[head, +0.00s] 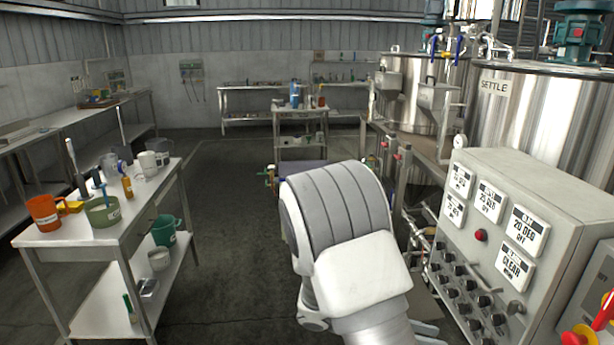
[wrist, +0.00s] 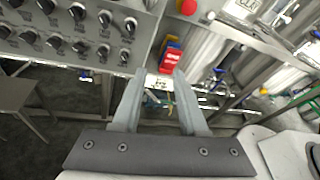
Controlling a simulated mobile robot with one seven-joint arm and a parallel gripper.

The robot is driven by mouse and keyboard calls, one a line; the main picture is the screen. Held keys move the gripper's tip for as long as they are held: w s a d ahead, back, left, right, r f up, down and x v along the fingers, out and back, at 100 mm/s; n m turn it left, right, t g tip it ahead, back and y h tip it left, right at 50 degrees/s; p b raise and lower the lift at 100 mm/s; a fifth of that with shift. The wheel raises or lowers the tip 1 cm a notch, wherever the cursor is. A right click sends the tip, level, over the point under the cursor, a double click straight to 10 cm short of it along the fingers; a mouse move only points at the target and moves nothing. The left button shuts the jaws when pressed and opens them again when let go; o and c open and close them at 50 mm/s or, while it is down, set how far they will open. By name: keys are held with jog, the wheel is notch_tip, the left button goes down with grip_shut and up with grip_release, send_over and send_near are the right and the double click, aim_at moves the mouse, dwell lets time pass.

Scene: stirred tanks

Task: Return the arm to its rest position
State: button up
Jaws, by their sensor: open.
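My gripper (wrist: 157,85) shows in the wrist view with its two grey fingers apart and nothing between them. Behind the fingers, farther off, are a control panel with black knobs (wrist: 75,35) and a small red, blue and yellow item (wrist: 170,58). In the head view my white and grey arm is bent in front of me in the middle, close to the control panel (head: 530,200) on the right.
A steel table (head: 150,200) with an orange jug (head: 46,212), a green pot (head: 103,211) and bottles stands at the left. Steel tanks (head: 545,110) rise behind the panel. A steel trolley (head: 305,120) stands at the back. The floor (head: 230,250) between the table and my arm is clear.

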jog(key=s+a+r+m+t+y, duration=0.3)
jog(key=s+a+r+m+y, duration=0.2)
jog(key=s+r+m+y, duration=0.2)
jog(key=s+a+r+m+t+y, duration=0.4)
jog(key=s+r+m+y, duration=0.3)
jog(key=r+m, duration=0.3)
jog(key=a+m, duration=0.1)
jog(key=m, duration=0.1)
jog(key=shift+s+a+m+y, duration=0.15)
jog(key=shift+s+m+y, duration=0.15)
jog(key=shift+y, duration=0.1)
